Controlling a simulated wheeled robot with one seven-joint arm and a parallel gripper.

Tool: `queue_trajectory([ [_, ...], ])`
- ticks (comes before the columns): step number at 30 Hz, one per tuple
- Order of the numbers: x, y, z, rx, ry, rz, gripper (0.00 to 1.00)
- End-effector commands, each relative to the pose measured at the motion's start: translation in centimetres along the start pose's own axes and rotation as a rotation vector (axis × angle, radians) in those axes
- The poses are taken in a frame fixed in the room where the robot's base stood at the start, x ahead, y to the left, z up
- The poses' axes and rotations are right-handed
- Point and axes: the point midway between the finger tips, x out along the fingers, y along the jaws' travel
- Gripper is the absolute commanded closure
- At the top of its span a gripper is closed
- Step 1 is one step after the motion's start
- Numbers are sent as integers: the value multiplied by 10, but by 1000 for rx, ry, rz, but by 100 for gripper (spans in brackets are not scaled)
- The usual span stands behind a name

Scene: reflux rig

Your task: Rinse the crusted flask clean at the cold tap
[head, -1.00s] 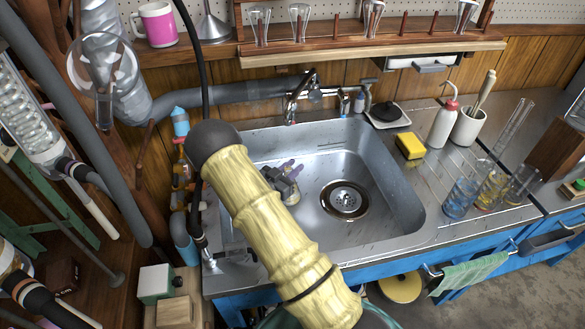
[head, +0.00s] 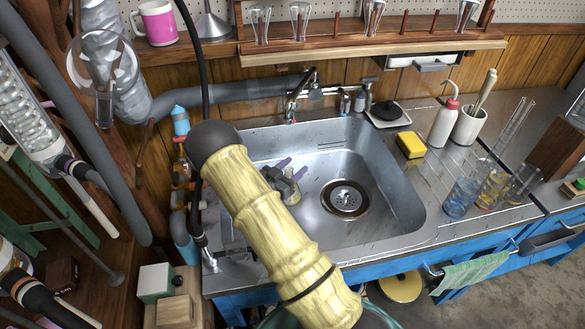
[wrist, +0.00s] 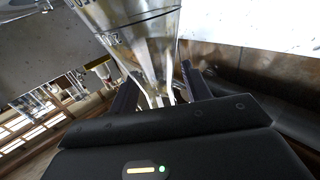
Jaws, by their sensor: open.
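My gripper (head: 287,182) is low over the left side of the steel sink (head: 392,190), partly hidden behind my yellow-sleeved arm. In the wrist view its two dark fingers (wrist: 158,92) are apart. A clear, shiny vessel with dark markings, seemingly the flask (wrist: 145,45), stands just beyond them and narrows towards the gap between them. I cannot tell whether the fingers touch it, and no crust can be made out. In the head view the flask is hidden. The chrome tap (head: 292,103) is at the sink's back edge; whether water runs cannot be seen.
The drain (head: 345,199) is uncovered. A yellow sponge (head: 411,145), a wash bottle (head: 443,124) and several glass vessels (head: 465,192) stand on the right counter. A black hose (head: 204,70) and pipes crowd the left. The sink's right half is clear.

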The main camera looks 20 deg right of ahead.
Motion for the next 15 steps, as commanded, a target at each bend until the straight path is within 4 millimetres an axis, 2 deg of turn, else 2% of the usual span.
queue_trajectory([
  [5,0,0,-15,2,1,0,52],
  [15,0,0,-78,4,1,0,52],
])
